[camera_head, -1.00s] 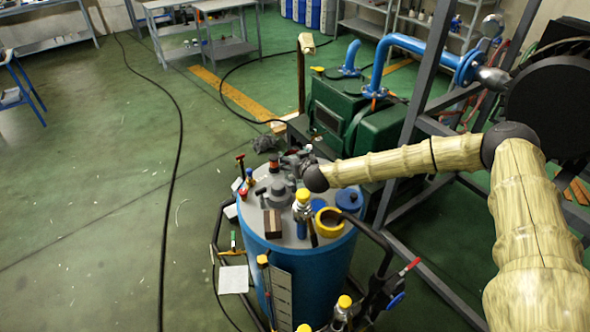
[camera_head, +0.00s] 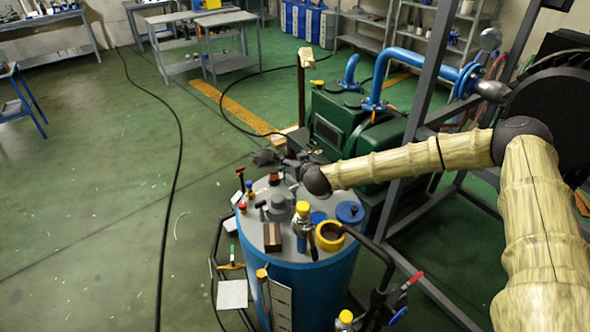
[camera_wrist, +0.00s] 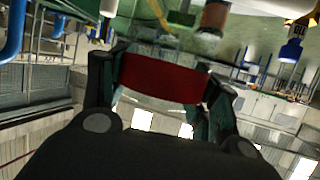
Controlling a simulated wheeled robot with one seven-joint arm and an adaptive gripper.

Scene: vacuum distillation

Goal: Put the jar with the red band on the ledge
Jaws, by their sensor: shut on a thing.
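My gripper (camera_head: 297,163) reaches over the back of the grey-topped blue tank in the head view. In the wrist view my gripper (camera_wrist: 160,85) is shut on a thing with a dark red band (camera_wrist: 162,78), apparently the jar. The band spans the space between the two fingers; the rest of the jar cannot be made out. The jar is not clear in the head view, where my wrist is in the way. I cannot tell which surface is the ledge.
The blue tank (camera_head: 312,281) carries a yellow-capped bottle (camera_head: 302,225), a brown block (camera_head: 272,237), a yellow ring (camera_head: 330,236) and small red-topped items. A green pump (camera_head: 335,130) stands behind. A grey frame (camera_head: 408,140) stands right. Open floor lies left.

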